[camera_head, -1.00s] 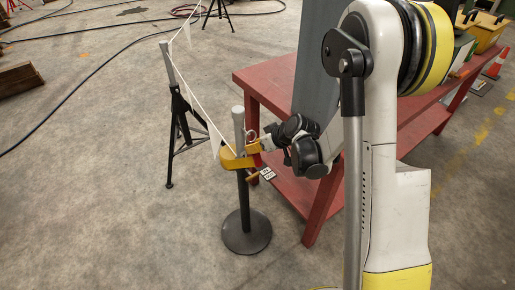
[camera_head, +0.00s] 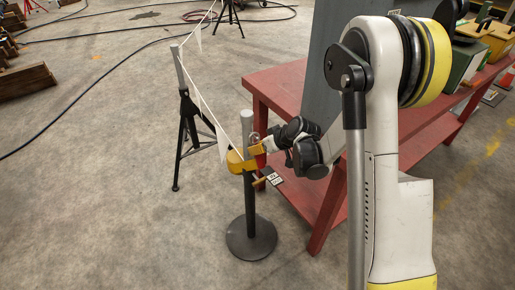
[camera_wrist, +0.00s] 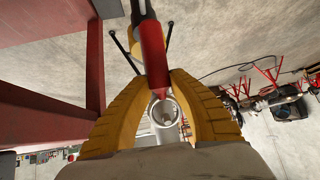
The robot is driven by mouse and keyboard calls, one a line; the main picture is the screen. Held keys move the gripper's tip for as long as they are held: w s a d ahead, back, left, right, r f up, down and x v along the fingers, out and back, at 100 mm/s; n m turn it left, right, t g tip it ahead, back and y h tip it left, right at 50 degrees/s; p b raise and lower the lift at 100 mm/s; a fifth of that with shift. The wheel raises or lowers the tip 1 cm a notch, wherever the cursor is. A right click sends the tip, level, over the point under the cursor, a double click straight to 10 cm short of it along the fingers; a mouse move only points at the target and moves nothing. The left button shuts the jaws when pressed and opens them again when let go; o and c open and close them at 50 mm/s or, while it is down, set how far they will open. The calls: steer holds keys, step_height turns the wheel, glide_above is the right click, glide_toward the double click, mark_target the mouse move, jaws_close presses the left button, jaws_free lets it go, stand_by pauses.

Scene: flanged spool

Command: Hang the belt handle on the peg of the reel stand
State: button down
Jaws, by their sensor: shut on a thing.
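My gripper (camera_head: 241,161) has yellow fingers and overlaps the upper part of a grey and black post (camera_head: 250,205) on a round base in the head view. In the wrist view my gripper (camera_wrist: 172,78) is shut around the belt handle (camera_wrist: 153,62), a red piece with a metal ring (camera_wrist: 165,112) at one end. The ring also shows above the fingers in the head view. A white line with pennants (camera_head: 207,112) runs to the gripper. Whether handle and post touch, I cannot tell. I cannot make out the peg; the post may be the reel stand.
A red table (camera_head: 278,86) stands close to the right of the post. A black tripod stand (camera_head: 186,130) carries the line at the left. Cables (camera_head: 70,122) lie on the floor at the far left.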

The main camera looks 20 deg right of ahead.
steer(key=c, duration=1.2)
jaws_free()
steer(key=v, duration=1.2)
steer(key=s+a+r+m+h, duration=0.2)
steer(key=s+r, duration=0.3)
steer(key=s, duration=0.6)
steer(key=s+a+r+m+h, duration=0.2)
steer(key=s+r, duration=0.3)
steer(key=s, duration=0.6)
steer(key=shift+s+m, duration=0.4)
steer(key=shift+m, duration=0.1)
steer(key=shift+a, duration=0.1)
